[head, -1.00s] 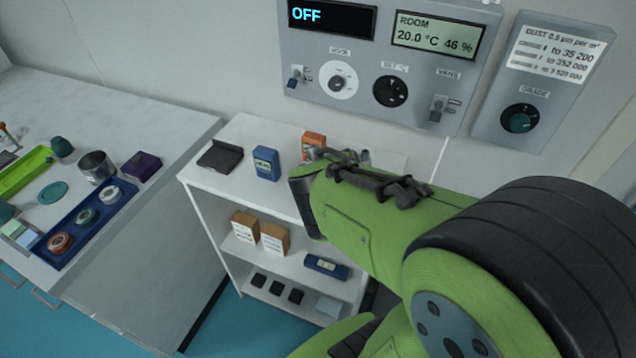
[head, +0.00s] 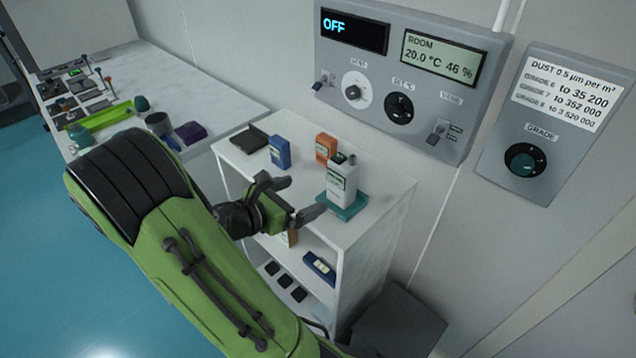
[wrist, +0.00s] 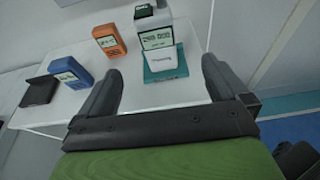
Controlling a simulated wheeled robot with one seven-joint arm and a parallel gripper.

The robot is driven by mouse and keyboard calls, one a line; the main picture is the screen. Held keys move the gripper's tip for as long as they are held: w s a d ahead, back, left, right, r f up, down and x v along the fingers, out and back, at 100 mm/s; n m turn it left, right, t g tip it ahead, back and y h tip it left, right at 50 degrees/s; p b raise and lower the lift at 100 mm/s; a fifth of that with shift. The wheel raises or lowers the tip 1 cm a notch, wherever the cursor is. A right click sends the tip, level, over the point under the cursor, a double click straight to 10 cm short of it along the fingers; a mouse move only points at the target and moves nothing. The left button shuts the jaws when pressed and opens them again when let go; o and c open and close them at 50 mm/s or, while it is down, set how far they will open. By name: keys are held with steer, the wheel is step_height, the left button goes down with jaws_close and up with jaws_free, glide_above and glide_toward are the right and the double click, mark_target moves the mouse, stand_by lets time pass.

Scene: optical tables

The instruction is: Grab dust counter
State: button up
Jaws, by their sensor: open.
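The dust counter looks to be the white handheld unit (head: 342,182) with a small display and dark top parts. It stands upright on a teal base (head: 349,208) on the shelf unit's top, at the right. In the wrist view the unit (wrist: 156,38) is ahead, roughly between my fingers, with the teal base (wrist: 182,66) under it. My gripper (head: 302,197) is open and empty, just left of and in front of the unit, apart from it. Its two dark fingers (wrist: 160,82) are spread in the wrist view.
An orange device (head: 325,148), a blue device (head: 279,152) and a black folded item (head: 250,138) stand on the same top (head: 385,192). Lower shelves hold small boxes. A wall panel (head: 385,145) is behind. A bench (head: 215,105) with tools is at the left.

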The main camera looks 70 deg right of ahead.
mark_target(336, 179)
steer(key=b+x, duration=0.3)
steer(key=x, duration=1.3)
steer(key=shift+w+d+r, duration=0.1)
steer(key=shift+w+r, duration=0.1)
steer(key=shift+c, duration=0.3)
